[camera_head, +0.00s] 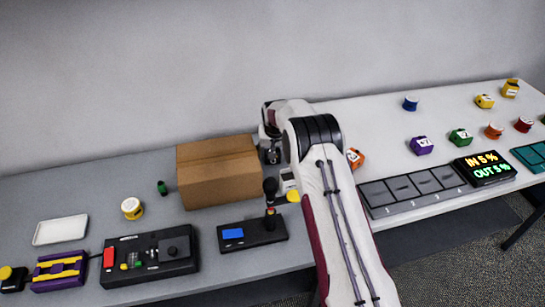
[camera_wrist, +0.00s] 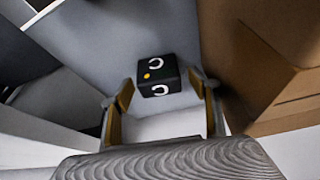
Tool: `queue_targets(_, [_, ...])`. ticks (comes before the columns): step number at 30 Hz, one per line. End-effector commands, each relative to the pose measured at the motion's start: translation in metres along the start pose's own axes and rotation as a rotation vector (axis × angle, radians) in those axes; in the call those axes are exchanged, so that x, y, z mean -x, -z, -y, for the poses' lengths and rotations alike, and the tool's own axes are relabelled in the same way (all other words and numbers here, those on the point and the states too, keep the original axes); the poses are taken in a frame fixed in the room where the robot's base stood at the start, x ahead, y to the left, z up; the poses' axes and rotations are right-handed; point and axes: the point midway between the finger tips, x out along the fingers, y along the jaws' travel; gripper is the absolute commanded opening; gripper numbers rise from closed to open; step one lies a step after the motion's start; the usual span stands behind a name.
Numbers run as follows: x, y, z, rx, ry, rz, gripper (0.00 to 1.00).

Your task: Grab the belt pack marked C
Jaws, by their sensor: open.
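The belt pack marked C (camera_wrist: 157,75) is a small black block in the wrist view. It has a white C on two faces and an orange dot at its left. My gripper (camera_wrist: 163,92) is open, with one finger on either side of the pack's near part. I cannot tell whether the fingers touch it. In the head view my gripper (camera_head: 272,153) is beside the cardboard box, partly behind my arm. I cannot make out the black pack there.
The cardboard box (camera_head: 218,171) stands close left of my gripper; its brown side (camera_wrist: 262,75) fills the wrist view's right. A control box with a blue screen (camera_head: 252,234) lies in front. Coloured packs, such as a purple one (camera_head: 421,146), and a grey slotted tray (camera_head: 412,191) are at right.

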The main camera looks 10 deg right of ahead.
Motion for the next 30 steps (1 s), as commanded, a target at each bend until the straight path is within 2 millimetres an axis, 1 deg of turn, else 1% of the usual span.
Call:
queue_targets(2, [0.0,0.0,0.0,0.0,0.0,0.0,0.61])
queue_targets(3, [0.0,0.0,0.0,0.0,0.0,0.0,0.56])
queue_targets(5, [0.0,0.0,0.0,0.0,0.0,0.0,0.4])
queue_targets(6, [0.0,0.0,0.0,0.0,0.0,0.0,0.3])
queue_targets(8, [0.0,0.0,0.0,0.0,0.0,0.0,0.16])
queue_targets(20, [0.003,0.002,0.0,0.0,0.0,-0.002,0.16])
queue_targets(26, [0.015,0.007,0.0,0.0,0.0,-0.002,0.16])
queue_targets(30, [0.032,0.014,0.0,0.0,0.001,-0.003,0.16])
